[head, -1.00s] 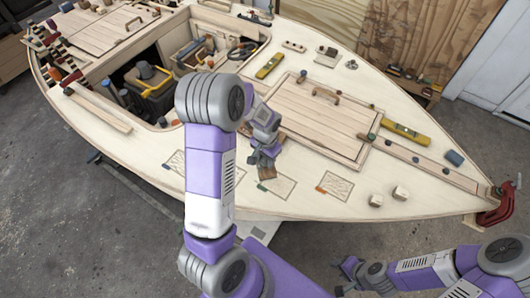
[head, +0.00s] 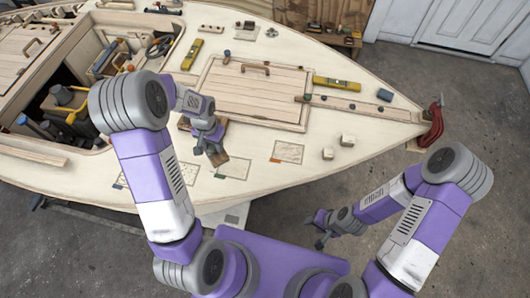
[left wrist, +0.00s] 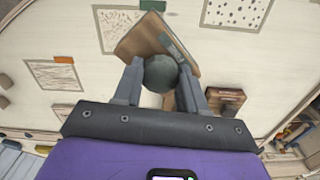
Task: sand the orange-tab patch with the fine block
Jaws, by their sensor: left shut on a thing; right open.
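The orange-tab patch (head: 289,152) is a sketched rectangle on the pale deck, right of my left gripper; it also shows at left in the left wrist view (left wrist: 52,76). My left gripper (head: 210,143) is shut on the round grey-green knob of a brown sanding block (head: 217,159). In the left wrist view the held block (left wrist: 146,38) is tilted and partly covers a green-tab patch (left wrist: 112,22). I cannot tell its grit, or whether it touches the deck. My right gripper (head: 320,228) is open and empty, beyond the hull's near edge.
A second brown block (left wrist: 225,99) sits close by the left gripper. Two pale cubes (head: 347,140) stand right of the orange-tab patch. A hatch (head: 252,92), yellow levels (head: 337,84) and an open cockpit with tools lie farther back. A red clamp (head: 433,124) grips the bow.

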